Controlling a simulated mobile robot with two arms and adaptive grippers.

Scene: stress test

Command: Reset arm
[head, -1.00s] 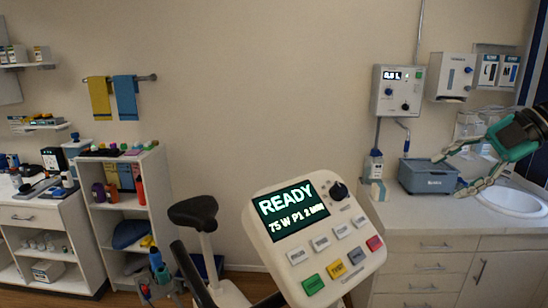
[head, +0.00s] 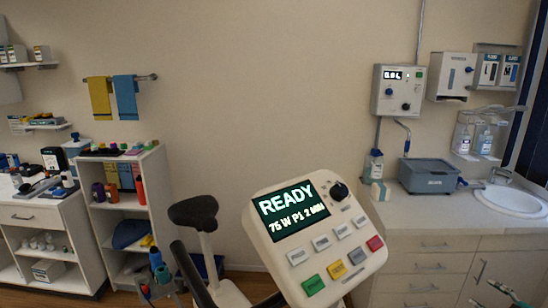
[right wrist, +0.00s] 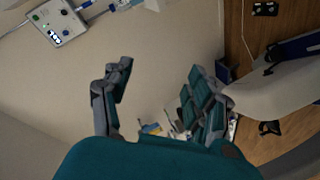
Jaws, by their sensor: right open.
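My right gripper (head: 487,279) is low at the right edge of the head view, in front of the cabinet doors, with only its finger ends showing. In the right wrist view my right gripper (right wrist: 160,68) has its fingers spread wide, with nothing between them. The gripper is open and empty.
A counter (head: 410,215) with a grey-blue bin (head: 428,176) and a sink (head: 512,201) is at right. A wall unit (head: 398,91) hangs above. A shelf unit (head: 159,200) and a bike saddle (head: 193,211) are at left. Bare wall fills the middle.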

